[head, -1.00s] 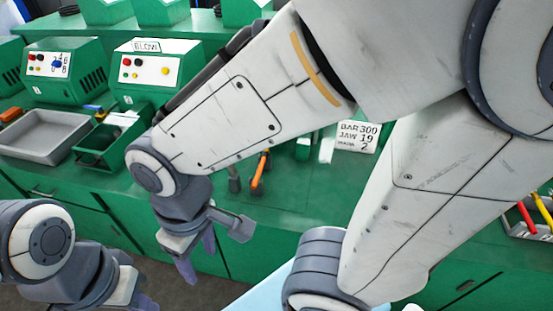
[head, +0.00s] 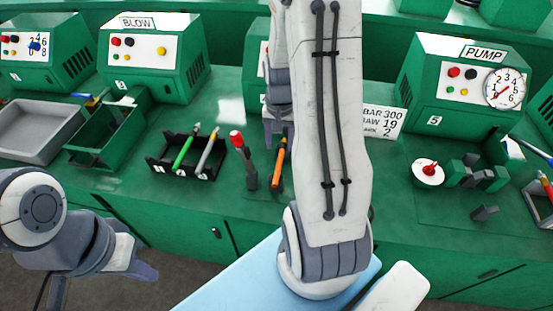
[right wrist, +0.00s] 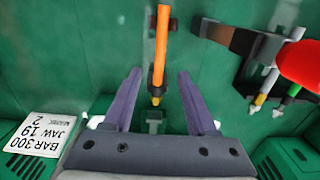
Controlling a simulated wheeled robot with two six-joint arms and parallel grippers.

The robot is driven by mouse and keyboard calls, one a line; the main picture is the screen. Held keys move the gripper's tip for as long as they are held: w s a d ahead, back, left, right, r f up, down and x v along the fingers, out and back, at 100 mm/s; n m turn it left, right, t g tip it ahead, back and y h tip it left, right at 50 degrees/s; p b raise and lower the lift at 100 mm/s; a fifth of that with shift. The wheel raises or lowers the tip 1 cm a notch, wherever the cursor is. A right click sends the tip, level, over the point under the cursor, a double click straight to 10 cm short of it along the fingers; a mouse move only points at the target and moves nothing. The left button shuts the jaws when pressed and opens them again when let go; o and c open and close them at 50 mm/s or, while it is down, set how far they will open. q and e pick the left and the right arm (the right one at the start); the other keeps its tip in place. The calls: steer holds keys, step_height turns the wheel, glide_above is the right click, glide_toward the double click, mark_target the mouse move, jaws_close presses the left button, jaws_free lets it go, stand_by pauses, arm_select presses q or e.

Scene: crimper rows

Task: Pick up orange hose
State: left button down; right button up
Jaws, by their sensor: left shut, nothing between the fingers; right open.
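The orange hose (head: 279,158) is a thin orange stick with a dark lower end, in front of the bench machines in the head view. In the right wrist view the orange hose (right wrist: 161,45) runs down from the top edge, and its dark, yellow-tipped end shows between my fingers. My right gripper (right wrist: 158,82) is open and empty, fingers on either side of that end in the picture; I cannot tell how far below it is. In the head view my right gripper (head: 277,135) is partly hidden behind my arm. My left gripper (head: 147,273) is shut and empty, in front of the bench.
A dark lever with a red knob (head: 237,138) stands just left of the hose. A black rack (head: 160,160) holds a green and a grey hose. A sign (head: 384,121) stands right of my arm. The pump machine (head: 455,85) is at the right.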

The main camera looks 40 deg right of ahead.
mark_target(279, 163)
step_height(279, 163, down, 2)
steer(key=shift+f, duration=0.1)
steer(key=shift+s+a+f+p, duration=0.1)
steer(key=shift+f+p, duration=0.4)
steer(key=shift+f, duration=2.25)
jaws_close()
